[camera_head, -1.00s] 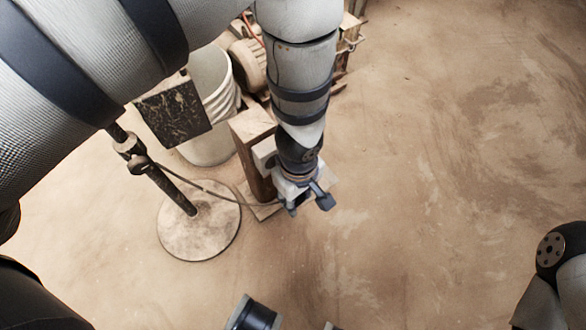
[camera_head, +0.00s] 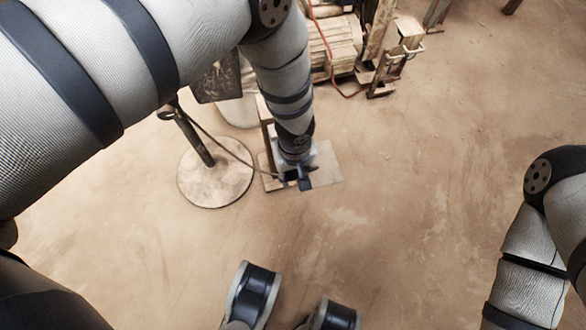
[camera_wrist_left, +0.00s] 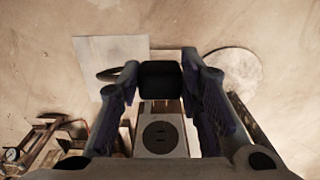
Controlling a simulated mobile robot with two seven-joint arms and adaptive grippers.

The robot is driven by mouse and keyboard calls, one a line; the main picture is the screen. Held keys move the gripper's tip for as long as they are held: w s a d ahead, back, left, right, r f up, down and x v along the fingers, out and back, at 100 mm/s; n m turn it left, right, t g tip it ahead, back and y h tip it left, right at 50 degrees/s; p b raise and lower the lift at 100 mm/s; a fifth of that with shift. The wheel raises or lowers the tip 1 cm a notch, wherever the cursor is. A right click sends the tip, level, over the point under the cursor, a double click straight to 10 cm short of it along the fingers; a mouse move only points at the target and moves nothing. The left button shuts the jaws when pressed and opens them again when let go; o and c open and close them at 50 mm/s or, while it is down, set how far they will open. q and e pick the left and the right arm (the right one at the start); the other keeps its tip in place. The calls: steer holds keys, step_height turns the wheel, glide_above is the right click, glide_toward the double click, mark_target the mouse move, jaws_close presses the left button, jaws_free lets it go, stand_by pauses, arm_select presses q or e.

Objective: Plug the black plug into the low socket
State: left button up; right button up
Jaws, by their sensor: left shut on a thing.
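My left gripper (camera_wrist_left: 160,88) is shut on the black plug (camera_wrist_left: 160,80), which sits between the two fingertips in the left wrist view. A grey socket box with a round, slotted socket face (camera_wrist_left: 160,134) shows behind the plug, between the fingers. The plug looks apart from that face, but the depth gap is hard to judge. In the head view, the left gripper (camera_head: 298,180) is beside the wooden post (camera_head: 267,135), over its base plate (camera_head: 326,165). The arm and gripper hide the socket there. My right arm shows at the right edge; its gripper is out of view.
A stand with a round base (camera_head: 215,185) is left of the post, and a cable (camera_head: 225,147) runs from it toward my left gripper. The floor to the right is clear.

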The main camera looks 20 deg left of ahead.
arm_select(q)
steer(key=w+a+b, duration=0.1)
steer(key=w, duration=0.1)
steer(key=w+a+b, duration=0.2)
steer(key=shift+w+a, duration=0.15)
steer(key=shift+w, duration=0.25)
steer(key=shift+w+a, duration=0.1)
steer(key=shift+w, duration=0.05)
stand_by(1.0)
steer(key=shift+w+a, duration=0.25)
steer(key=shift+w, duration=0.1)
stand_by(0.5)
stand_by(0.7)
steer(key=shift+s+d, duration=0.2)
steer(key=shift+s, duration=0.15)
steer(key=shift+p, duration=0.3)
stand_by(0.3)
